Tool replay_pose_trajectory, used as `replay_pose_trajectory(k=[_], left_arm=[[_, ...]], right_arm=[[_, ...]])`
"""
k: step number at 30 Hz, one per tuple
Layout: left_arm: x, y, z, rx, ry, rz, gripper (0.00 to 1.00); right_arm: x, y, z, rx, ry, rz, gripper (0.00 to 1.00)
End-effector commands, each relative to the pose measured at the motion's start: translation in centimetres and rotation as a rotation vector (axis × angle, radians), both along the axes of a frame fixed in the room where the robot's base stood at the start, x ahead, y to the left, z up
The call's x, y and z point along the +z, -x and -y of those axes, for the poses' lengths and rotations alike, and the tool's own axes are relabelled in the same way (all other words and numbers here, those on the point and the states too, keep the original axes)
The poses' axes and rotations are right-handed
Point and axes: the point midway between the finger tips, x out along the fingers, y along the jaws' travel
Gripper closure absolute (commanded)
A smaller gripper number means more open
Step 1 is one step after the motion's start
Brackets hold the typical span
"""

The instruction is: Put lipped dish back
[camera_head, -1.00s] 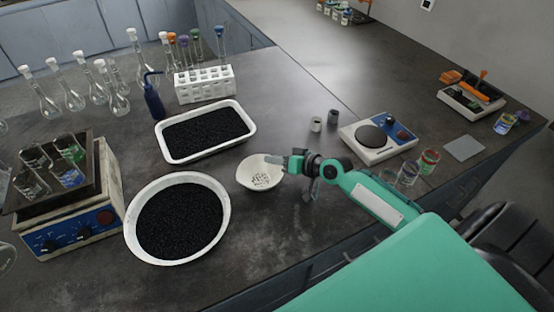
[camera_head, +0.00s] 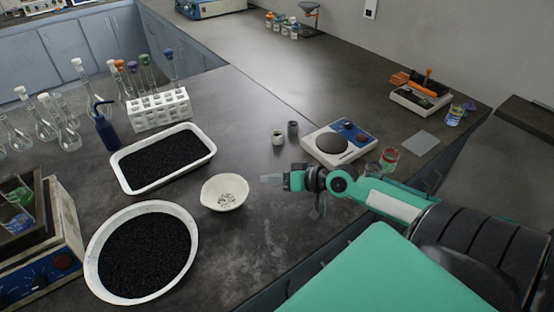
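The lipped dish (camera_head: 224,192) is a small white bowl with pale granules inside. It stands upright on the dark bench, right of the black-filled trays. My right gripper (camera_head: 272,178) is just to the right of the dish, with a narrow gap between them. Its pale fingertip points left toward the dish and holds nothing that I can see. The fingers are seen edge-on, so their opening is unclear. My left gripper is out of view.
A rectangular tray (camera_head: 202,137) and a round tray (camera_head: 91,268) hold black granules. Two small cups (camera_head: 278,138) and a hotplate-like device (camera_head: 361,151) stand behind my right gripper. A tube rack (camera_head: 160,112) and flasks are at the back left. The bench middle is clear.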

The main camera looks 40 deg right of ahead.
Motion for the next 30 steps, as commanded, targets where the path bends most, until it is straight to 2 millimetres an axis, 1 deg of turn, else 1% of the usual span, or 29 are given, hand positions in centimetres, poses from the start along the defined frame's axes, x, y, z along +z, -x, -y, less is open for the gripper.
replay_pose_trajectory(k=[3,6,14,23,25,28,30], left_arm=[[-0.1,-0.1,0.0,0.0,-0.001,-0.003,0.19],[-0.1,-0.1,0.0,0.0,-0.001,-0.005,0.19],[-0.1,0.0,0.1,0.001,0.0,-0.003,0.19],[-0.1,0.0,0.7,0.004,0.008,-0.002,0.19],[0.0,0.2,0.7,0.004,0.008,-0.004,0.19],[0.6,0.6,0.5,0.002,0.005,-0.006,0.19],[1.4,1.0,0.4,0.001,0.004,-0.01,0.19]], right_arm=[[0.1,0.6,0.3,0.002,0.001,-0.002,0.73],[0.3,0.8,0.4,0.002,0.001,0.0,0.73],[0.4,0.9,0.5,0.001,-0.001,0.0,0.73],[0.4,0.9,0.5,0.001,-0.001,0.0,0.73],[0.5,0.9,0.5,0.001,-0.001,0.0,0.73],[1.4,0.9,0.5,0.001,-0.001,0.0,0.73],[2.5,0.9,0.5,0.001,-0.001,0.0,0.73]])
